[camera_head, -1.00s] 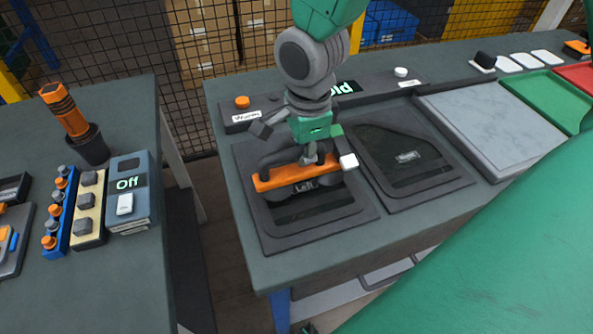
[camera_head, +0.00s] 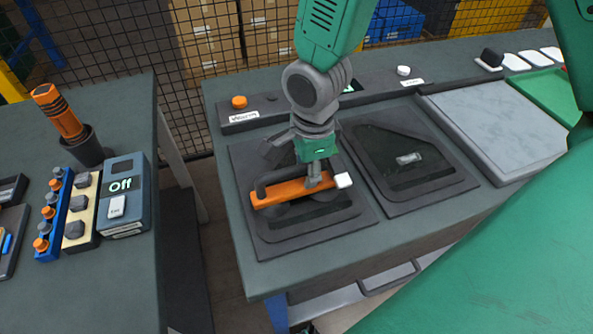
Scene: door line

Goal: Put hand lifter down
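The hand lifter (camera_head: 291,192) has an orange bar, a dark handle and dark round parts below. It is at the left dark pad (camera_head: 270,239) on the bench; I cannot tell whether it touches it. My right gripper (camera_head: 312,174) comes down from above and is at the lifter's handle. Its fingers seem closed around the handle, though the grip is partly hidden. My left gripper is not in view.
A second dark pad (camera_head: 405,180) lies to the right, then a grey plate (camera_head: 500,122) and a green tray (camera_head: 550,97). A strip with an orange button (camera_head: 239,102) runs behind. A left table holds an "Off" switch box (camera_head: 122,195) and an orange-handled tool (camera_head: 58,112).

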